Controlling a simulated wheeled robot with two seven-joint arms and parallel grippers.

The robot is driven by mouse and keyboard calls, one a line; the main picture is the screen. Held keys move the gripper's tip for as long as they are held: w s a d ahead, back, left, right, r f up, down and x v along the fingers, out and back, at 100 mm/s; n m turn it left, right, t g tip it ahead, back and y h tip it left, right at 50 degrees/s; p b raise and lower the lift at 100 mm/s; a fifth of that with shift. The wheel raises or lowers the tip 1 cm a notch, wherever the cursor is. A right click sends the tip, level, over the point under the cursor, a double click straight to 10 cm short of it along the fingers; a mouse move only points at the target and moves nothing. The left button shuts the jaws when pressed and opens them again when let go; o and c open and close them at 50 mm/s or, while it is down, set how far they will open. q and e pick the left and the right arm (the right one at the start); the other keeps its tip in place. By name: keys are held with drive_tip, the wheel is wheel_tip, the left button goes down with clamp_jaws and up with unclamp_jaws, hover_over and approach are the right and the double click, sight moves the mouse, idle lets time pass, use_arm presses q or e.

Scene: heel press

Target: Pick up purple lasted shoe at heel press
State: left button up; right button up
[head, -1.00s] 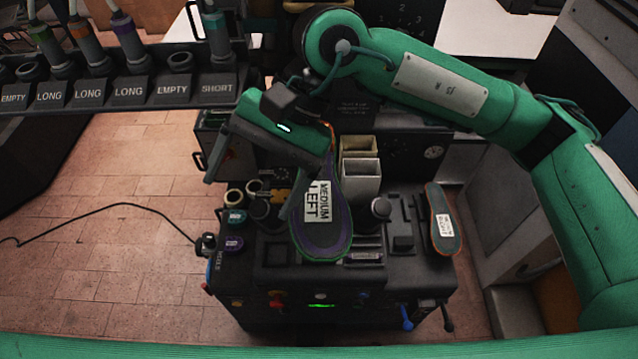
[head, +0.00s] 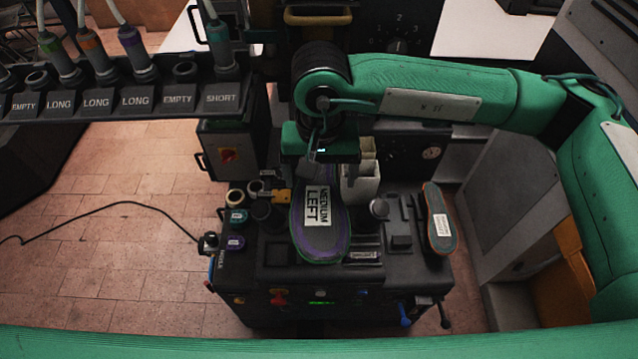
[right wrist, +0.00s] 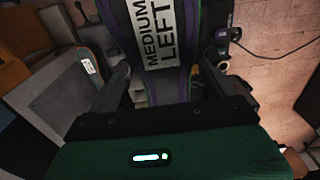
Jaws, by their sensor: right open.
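The purple lasted shoe (head: 323,238) stands sole up on the heel press (head: 330,285). Its dark sole has a purple edge and a white label reading MEDIUM LEFT. It also shows in the right wrist view (right wrist: 152,45). My right gripper (head: 320,158) is over the shoe's far end and hides that part in the head view. In the right wrist view the gripper (right wrist: 165,72) is open, with one finger on each side of the shoe; I cannot tell whether either touches it. My left gripper is not in view.
A smaller sole with an orange edge (head: 438,222) is at the press's right. Pale bins (head: 360,182) stand close behind the purple shoe's right side. A labelled rack (head: 130,98) with several hanging tools is at upper left. A cable (head: 110,207) crosses the tiled floor.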

sight(317, 187)
drive_tip(key=shift+w+a+f+p, duration=0.1)
drive_tip(key=shift+f+p, duration=0.3)
drive_tip(key=shift+p, duration=0.05)
drive_tip(key=f+p, duration=0.1)
drive_tip(key=f, duration=0.1)
drive_tip(key=f+p, duration=0.1)
drive_tip(key=f, duration=0.1)
drive_tip(key=shift+w+a+p, duration=0.15)
drive_tip(key=shift+w+p, duration=0.15)
drive_tip(key=shift+p, duration=0.05)
drive_tip(key=shift+f, duration=0.35)
drive_tip(key=shift+c, duration=0.3)
drive_tip(key=shift+r, duration=0.1)
drive_tip(key=c, duration=1.5)
